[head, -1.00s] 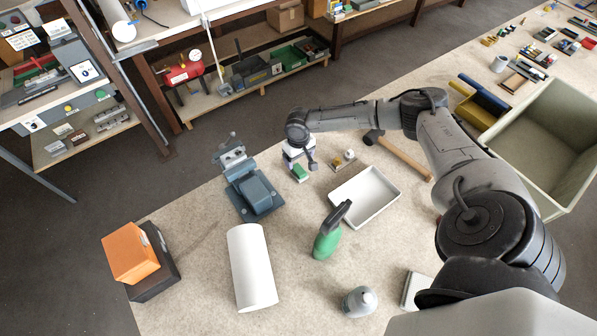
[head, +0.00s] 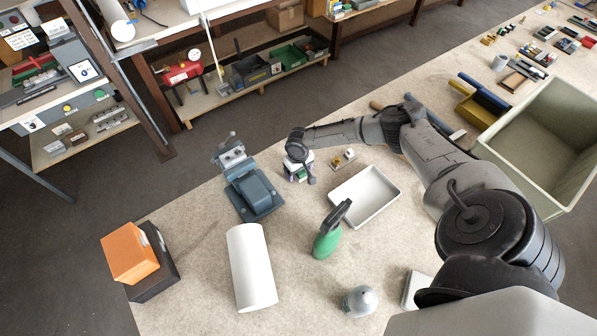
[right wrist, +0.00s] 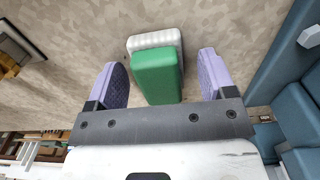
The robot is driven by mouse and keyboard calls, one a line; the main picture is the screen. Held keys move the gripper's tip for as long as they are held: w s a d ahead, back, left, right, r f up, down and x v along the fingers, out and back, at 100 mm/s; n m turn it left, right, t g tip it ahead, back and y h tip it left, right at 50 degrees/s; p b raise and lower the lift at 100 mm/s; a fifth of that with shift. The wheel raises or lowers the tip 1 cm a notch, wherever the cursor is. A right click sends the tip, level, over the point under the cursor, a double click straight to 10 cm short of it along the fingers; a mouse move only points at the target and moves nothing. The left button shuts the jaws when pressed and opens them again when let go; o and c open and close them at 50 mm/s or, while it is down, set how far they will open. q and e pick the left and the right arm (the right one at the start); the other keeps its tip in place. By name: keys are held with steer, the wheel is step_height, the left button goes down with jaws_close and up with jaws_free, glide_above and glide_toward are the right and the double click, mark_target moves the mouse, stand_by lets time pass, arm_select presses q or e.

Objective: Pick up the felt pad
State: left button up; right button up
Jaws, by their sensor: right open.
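The felt pad is a small block with a green body and a white ribbed layer; it lies on the bench top. In the right wrist view the felt pad (right wrist: 158,76) is between the two fingers, with a gap on each side. My right gripper (right wrist: 162,84) is open, its purple fingers on either side of the pad's near part. In the head view my right gripper (head: 299,176) points down at the bench and hides most of the pad. My left gripper is not in view.
A blue-grey clamp device (head: 252,192) stands close left of the gripper. A white tray (head: 365,218), a green spray bottle (head: 326,243) and a white roll (head: 252,266) lie nearer. A small board with fittings (head: 344,159) is just right.

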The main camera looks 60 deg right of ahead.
steer(key=c, duration=1)
steer(key=shift+r, duration=0.5)
steer(key=r, duration=0.2)
steer(key=s+r, duration=0.1)
steer(key=shift+d+r, duration=0.15)
steer(key=shift+r, duration=0.2)
steer(key=s+r, duration=0.2)
steer(key=s, duration=0.1)
steer(key=s+d+r, duration=0.1)
steer(key=s+r, duration=0.1)
steer(key=s, duration=0.2)
steer(key=s+r, duration=0.2)
steer(key=s, duration=0.1)
steer(key=shift+s+d+r+p, duration=0.15)
steer(key=shift+s+p, duration=0.1)
steer(key=shift+p, duration=0.1)
